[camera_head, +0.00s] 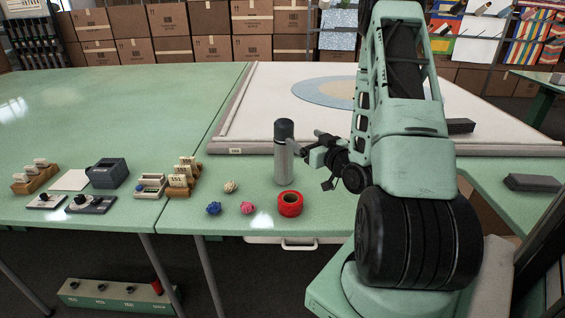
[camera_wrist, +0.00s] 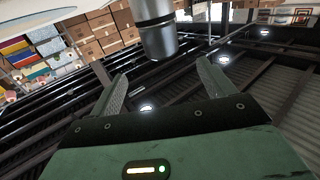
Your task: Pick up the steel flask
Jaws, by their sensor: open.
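The steel flask (camera_head: 284,160) stands upright on the green table, a silver cylinder with a dark cap. My gripper (camera_head: 304,146) is close to its right side in the head view, at about the height of its upper body. In the wrist view the flask (camera_wrist: 158,38) shows at the top, beyond the fingertips and partly cut off by the frame edge. My gripper (camera_wrist: 165,75) is open there, its two fingers spread with nothing between them. Whether a finger touches the flask cannot be told.
A red tape roll (camera_head: 290,204) stands just in front of the flask. Blue (camera_head: 214,208), pink (camera_head: 247,208) and cream (camera_head: 230,187) yarn balls lie to its left. Behind is the framed white panel (camera_head: 260,110). A wooden card holder (camera_head: 183,178) stands further left.

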